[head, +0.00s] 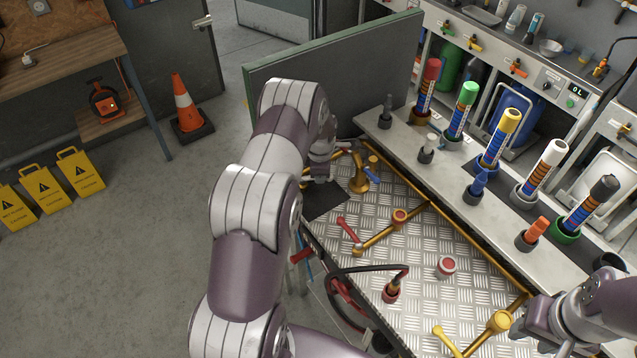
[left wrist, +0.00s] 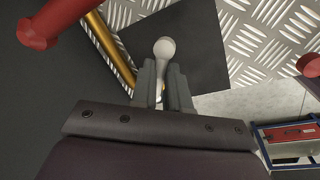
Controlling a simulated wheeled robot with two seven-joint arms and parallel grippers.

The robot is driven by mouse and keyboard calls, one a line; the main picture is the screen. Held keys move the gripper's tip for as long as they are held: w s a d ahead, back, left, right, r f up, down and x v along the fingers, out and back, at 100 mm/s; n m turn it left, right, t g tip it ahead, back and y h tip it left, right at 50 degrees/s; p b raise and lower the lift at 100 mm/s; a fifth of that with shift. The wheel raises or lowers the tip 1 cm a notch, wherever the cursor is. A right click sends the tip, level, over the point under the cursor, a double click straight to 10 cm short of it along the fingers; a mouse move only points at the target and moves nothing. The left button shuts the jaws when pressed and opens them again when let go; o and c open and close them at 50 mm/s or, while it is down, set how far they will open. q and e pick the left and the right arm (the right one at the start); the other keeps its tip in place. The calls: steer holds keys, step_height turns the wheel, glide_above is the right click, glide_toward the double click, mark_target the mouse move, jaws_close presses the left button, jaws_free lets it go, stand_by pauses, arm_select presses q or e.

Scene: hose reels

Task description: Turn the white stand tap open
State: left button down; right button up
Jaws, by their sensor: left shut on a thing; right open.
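My left gripper (head: 309,180) is at the far left end of the metal tread-plate bench top, beside a brass pipe fitting. In the left wrist view my left gripper (left wrist: 163,88) is shut on a white handle with a rounded end (left wrist: 164,48), the white tap's handle, above a dark square mat (left wrist: 195,25). The rest of the white tap is hidden by the gripper and arm. A blue-handled brass tap (head: 360,178) stands just right of the left gripper. My right gripper (head: 533,322) is open at the lower right, apart from the white tap.
A red lever (head: 349,229) and red valve (head: 400,216) sit on brass piping. A red hose fitting (head: 392,291) and red-white cap (head: 446,267) are nearer. Coloured tubes, including a white one (head: 543,167), line the rear shelf. A dark green panel (head: 340,85) stands behind my left arm.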

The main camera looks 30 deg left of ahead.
arm_select(q)
steer(key=n+b, duration=0.1)
steer(key=b, duration=0.1)
steer(key=w+a+n+b, duration=0.1)
steer(key=n+b, duration=0.1)
steer(key=w+n+b, duration=0.1)
steer(key=n+b, duration=0.1)
steer(key=shift+a+f+y, duration=0.15)
steer(key=shift+y, duration=0.25)
steer(key=shift+w+a+r+n+g+b, duration=0.1)
steer(key=shift+a+r+n+g+b, duration=0.1)
steer(key=shift+n+b, duration=0.4)
steer(key=shift+w+a+r+n+g+b, duration=0.1)
steer(key=shift+a+n+g+b, duration=0.1)
steer(key=shift+n+b, duration=0.35)
steer(key=c, duration=1.1)
jaws_free()
step_height(320, 180, up, 12)
steer(key=s+d+p, duration=0.1)
steer(key=d+p, duration=0.1)
steer(key=p, duration=0.1)
steer(key=shift+d+r, duration=0.15)
steer(key=shift+r, duration=0.05)
